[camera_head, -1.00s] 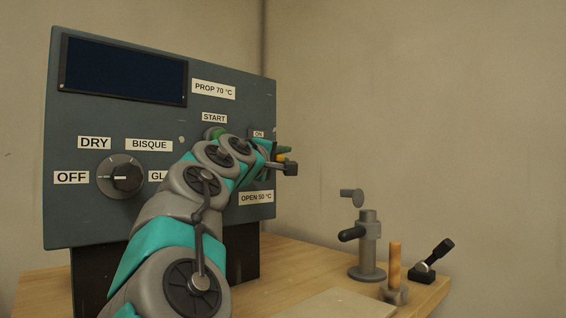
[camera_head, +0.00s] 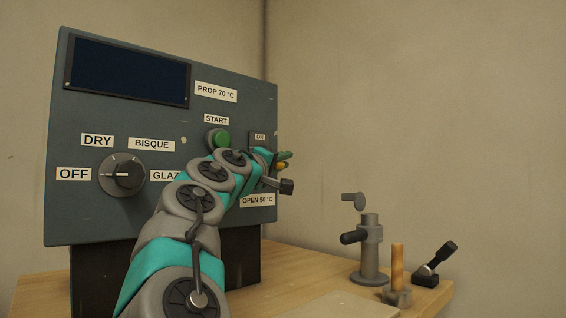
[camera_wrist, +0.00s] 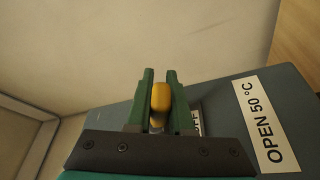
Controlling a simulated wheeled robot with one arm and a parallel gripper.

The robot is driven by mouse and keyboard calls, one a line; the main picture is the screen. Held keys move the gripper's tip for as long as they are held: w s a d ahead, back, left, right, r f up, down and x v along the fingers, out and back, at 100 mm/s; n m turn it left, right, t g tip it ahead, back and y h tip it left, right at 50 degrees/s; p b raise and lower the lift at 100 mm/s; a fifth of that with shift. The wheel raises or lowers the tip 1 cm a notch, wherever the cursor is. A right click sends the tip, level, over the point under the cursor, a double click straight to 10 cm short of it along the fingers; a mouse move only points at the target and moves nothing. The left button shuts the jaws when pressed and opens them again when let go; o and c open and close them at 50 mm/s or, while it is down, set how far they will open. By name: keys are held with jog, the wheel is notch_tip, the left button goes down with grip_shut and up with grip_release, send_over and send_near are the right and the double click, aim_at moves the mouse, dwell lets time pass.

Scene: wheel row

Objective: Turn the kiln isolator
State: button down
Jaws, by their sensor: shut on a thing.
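The kiln isolator's yellow-orange handle (camera_wrist: 160,104) stands between the two green fingers of my gripper (camera_wrist: 159,88) in the wrist view. My gripper is shut on it. In the head view the handle shows as a small orange tip (camera_head: 281,166) at the right edge of the grey control panel (camera_head: 75,215), with a green fingertip just above it. An ON label (camera_head: 260,137) sits above my gripper. A partly covered OFF label (camera_wrist: 197,122) shows beside the fingers in the wrist view. My wrist hides most of the isolator's body.
The panel carries a rotary dial (camera_head: 122,175) pointing at OFF, a green START button (camera_head: 219,139) and a dark display (camera_head: 125,70). On the wooden bench (camera_head: 300,265) stand a grey post fixture (camera_head: 369,250), a wooden peg (camera_head: 397,265) and a black lever (camera_head: 437,260).

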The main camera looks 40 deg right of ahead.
jog(key=c, duration=0.8)
grip_release()
jog(key=shift+a, duration=0.1)
jog(key=v, duration=0.7)
jog(key=shift+a+f, duration=0.15)
jog(key=shift+a, duration=0.15)
jog(key=shift+s, duration=0.15)
